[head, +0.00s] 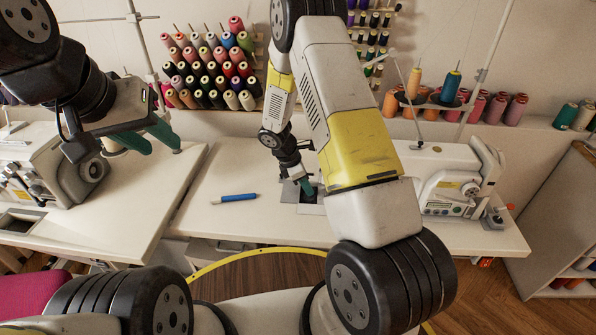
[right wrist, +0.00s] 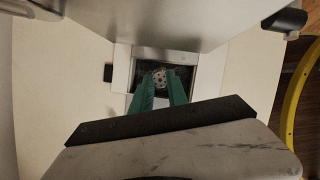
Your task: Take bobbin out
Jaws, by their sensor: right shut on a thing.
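The bobbin (right wrist: 159,77) is a small pale metal disc with holes in the dark opening of the sewing machine bed, seen in the right wrist view. My right gripper (right wrist: 160,88) has its green fingers shut on it from both sides. In the head view, my right gripper (head: 306,187) reaches down to the metal plate on the middle table, and my own arm hides much of the machine. The bobbin cannot be made out there. My left gripper (head: 163,149) is raised over the left table, empty, with its green fingers apart.
The sewing machine (head: 450,185) stands at the right of the middle table (head: 230,165). A blue pen-like tool (head: 234,198) lies on the table, left of the opening. Another machine (head: 55,172) stands on the left table. Thread racks (head: 212,68) line the wall.

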